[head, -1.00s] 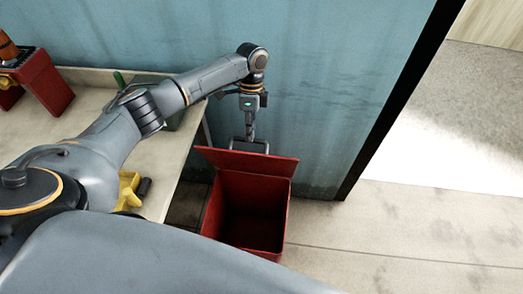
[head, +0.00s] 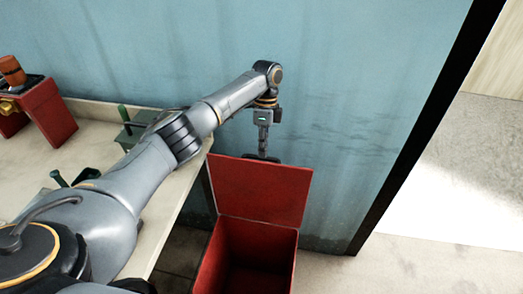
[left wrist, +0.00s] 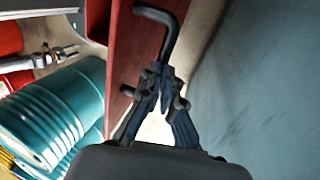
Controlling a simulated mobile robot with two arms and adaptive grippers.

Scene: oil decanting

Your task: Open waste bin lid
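The red waste bin (head: 207,268) stands on the floor beside the table, its mouth open to a dark inside. Its red lid (head: 262,190) is raised at the back and stands steeply up near the blue wall. My left gripper (head: 263,154) is behind the lid's top edge. In the left wrist view its fingers (left wrist: 160,82) are shut on the dark bent lid handle (left wrist: 172,35), next to the red lid (left wrist: 130,70). The lid partly hides the fingertips in the head view. My right gripper is not in view.
A pale table (head: 178,205) is on the left, with a red stand (head: 50,112) and a green object (head: 130,128). The blue wall (head: 350,90) is close behind the lid. Teal barrels (left wrist: 60,115) show in the left wrist view. Floor right of the bin is clear.

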